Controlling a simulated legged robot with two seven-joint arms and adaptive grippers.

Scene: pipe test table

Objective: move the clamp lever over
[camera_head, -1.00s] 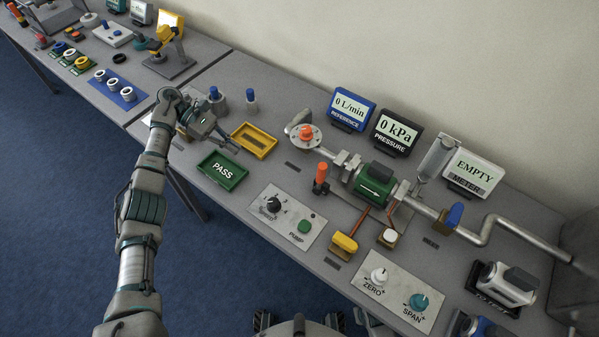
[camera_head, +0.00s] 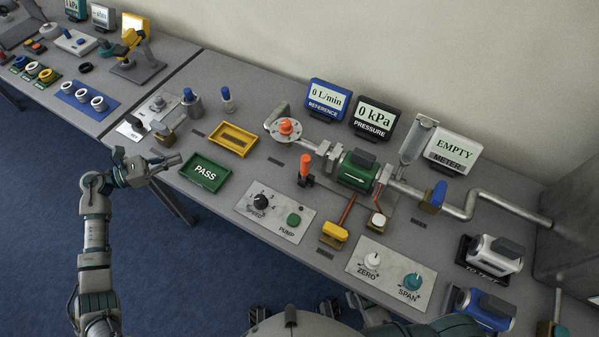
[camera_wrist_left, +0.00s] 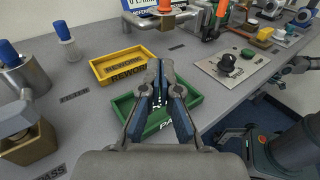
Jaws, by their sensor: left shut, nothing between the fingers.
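An upright orange-handled lever (camera_head: 305,168), which looks like the clamp lever, stands on the table in front of the pipe, left of the green pipe body (camera_head: 356,172). It also shows at the top of the left wrist view (camera_wrist_left: 213,20). My left gripper (camera_head: 176,160) is at the table's front edge, just left of the green PASS tray (camera_head: 205,172), well apart from the lever. Its fingers (camera_wrist_left: 161,66) are shut and empty, and they hide part of the tray in the wrist view.
A yellow REWORK tray (camera_head: 232,139) lies behind the PASS tray. The pump panel (camera_head: 274,214) is in front of the lever, with a yellow-handled lever (camera_head: 334,232) to its right. Blue-capped pieces (camera_head: 190,104) stand behind the gripper. Little bare tabletop separates these things.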

